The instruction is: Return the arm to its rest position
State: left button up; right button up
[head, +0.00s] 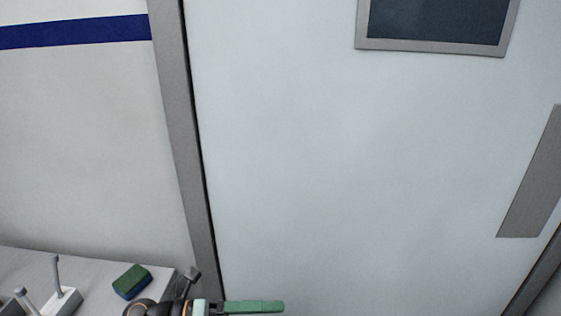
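My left gripper (268,307) shows at the bottom edge of the head view, left of centre. Its arm comes in from the lower left, and a green finger points right, in front of the door's lower part. Only one finger shape can be made out, and the frame cuts off what lies below. I see nothing held at its tip, but I cannot tell if it is open or shut. My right gripper is not in view.
A grey counter (97,267) at lower left holds a green and blue block (132,281) and a white box with a grey lever (62,300). A pale door (340,170) with a dark window (437,18) and grey handle plate (533,185) fills the middle and right.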

pick_arm(q)
jog(key=w+a+f+n+t+y+p, duration=0.15)
jog(key=a+n+t+y, duration=0.25)
jog(key=n+t, duration=0.55)
jog(key=w+a+f+n+t+y, duration=0.1)
jog(key=a+f+n+t+y, duration=0.3)
jog(key=n, duration=1)
jog(key=s+a+f+n+g+y, duration=0.2)
jog(key=s+a+f+n+y, duration=0.1)
jog(key=s+f+n, duration=0.2)
jog(key=s+a+f+n+g+y, duration=0.3)
jog(key=s+f+n, duration=0.3)
jog(key=s+f, duration=0.3)
notch_tip(320, 180, down, 3)
jog(key=shift+r+y, duration=0.1)
jog(key=shift+y, duration=0.2)
jog(key=shift+g, duration=0.25)
